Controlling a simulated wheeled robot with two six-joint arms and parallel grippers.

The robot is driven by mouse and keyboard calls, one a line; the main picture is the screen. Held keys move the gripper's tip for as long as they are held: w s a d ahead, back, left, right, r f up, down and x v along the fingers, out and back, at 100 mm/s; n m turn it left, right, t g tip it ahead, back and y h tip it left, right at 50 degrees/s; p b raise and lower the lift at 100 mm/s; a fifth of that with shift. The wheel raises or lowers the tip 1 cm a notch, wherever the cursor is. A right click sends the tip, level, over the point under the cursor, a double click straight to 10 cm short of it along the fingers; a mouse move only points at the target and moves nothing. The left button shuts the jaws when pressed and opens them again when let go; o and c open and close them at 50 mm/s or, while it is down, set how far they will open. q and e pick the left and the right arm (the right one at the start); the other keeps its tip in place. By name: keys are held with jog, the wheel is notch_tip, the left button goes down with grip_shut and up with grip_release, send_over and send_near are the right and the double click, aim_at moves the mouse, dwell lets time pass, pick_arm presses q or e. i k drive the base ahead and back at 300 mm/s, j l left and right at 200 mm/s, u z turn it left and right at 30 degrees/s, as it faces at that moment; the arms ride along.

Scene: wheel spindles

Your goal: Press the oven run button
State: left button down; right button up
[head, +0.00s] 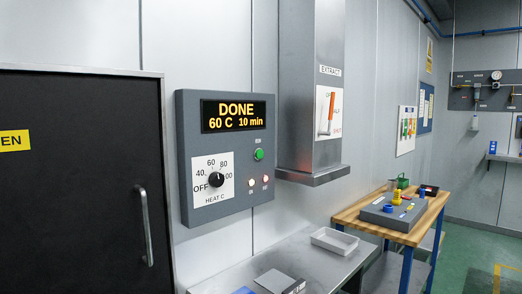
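The oven control panel (225,157) is a grey box on the wall, right of the black oven door (80,185). Its display (234,116) reads "DONE 60 C 10 min" in yellow. The green run button (259,155) is on the right side of the panel, under a small label. The black heat knob (216,179) sits lower left on a white dial marked OFF, 40, 60, 80, 100. Neither of my grippers is in view.
The door has a vertical handle (146,227). An extract duct (312,80) with an orange lever (331,109) stands right of the panel. A metal bench (240,284) below holds a white tray (335,241). A wooden-topped table (360,225) with coloured parts is farther right.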

aim_at(259, 152)
jog(key=i, duration=0.5)
jog(key=z, duration=1.3)
